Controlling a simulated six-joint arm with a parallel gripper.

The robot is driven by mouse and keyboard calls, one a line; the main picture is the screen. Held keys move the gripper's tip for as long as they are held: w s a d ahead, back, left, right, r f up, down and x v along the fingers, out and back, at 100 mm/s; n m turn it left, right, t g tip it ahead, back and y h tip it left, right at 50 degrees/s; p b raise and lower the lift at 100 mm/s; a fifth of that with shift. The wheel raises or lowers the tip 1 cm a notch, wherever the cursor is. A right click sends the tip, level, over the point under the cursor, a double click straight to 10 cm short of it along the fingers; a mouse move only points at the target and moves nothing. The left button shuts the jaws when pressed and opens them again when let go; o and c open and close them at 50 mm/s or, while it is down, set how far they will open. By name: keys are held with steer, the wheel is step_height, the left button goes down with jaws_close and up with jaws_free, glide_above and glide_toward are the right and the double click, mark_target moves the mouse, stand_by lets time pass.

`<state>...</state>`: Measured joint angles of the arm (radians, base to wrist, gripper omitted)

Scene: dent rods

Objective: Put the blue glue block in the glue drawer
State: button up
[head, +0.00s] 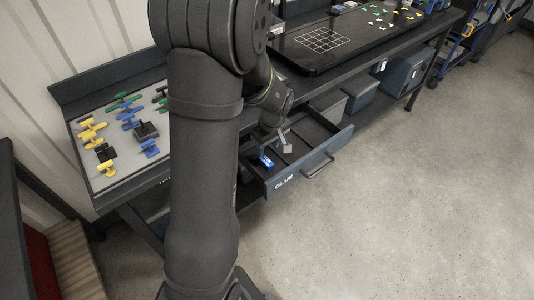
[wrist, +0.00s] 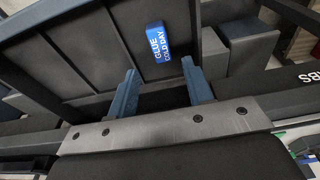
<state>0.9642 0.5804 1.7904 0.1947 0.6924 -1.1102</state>
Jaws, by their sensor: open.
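The blue glue block (wrist: 158,42) shows in the wrist view with white lettering on it. It lies inside the open glue drawer, in one of its divided compartments, and also shows in the head view (head: 266,161). The drawer (head: 284,184) is pulled out from the bench and has a "GLUE" label and a bar handle on its front. My gripper (head: 276,148) is over the drawer. In the wrist view its two blue-grey fingers (wrist: 160,88) are apart with nothing between them, and the block is beyond the fingertips, apart from them.
A light board (head: 120,165) with yellow, green, blue and black pieces is on the bench at left. A black tray with a white grid (head: 322,40) lies on the bench behind. Grey bins (head: 358,94) stand below. The floor at right is clear.

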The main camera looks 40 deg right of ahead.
mark_target(266, 160)
steer(key=r, duration=0.4)
steer(key=shift+s+r, duration=0.3)
steer(key=shift+s, duration=0.1)
steer(key=f, duration=0.4)
steer(key=w+f, duration=0.1)
steer(key=f, duration=0.7)
steer(key=shift+w+f, duration=0.1)
steer(key=shift+w, duration=0.3)
steer(key=shift+r, duration=0.3)
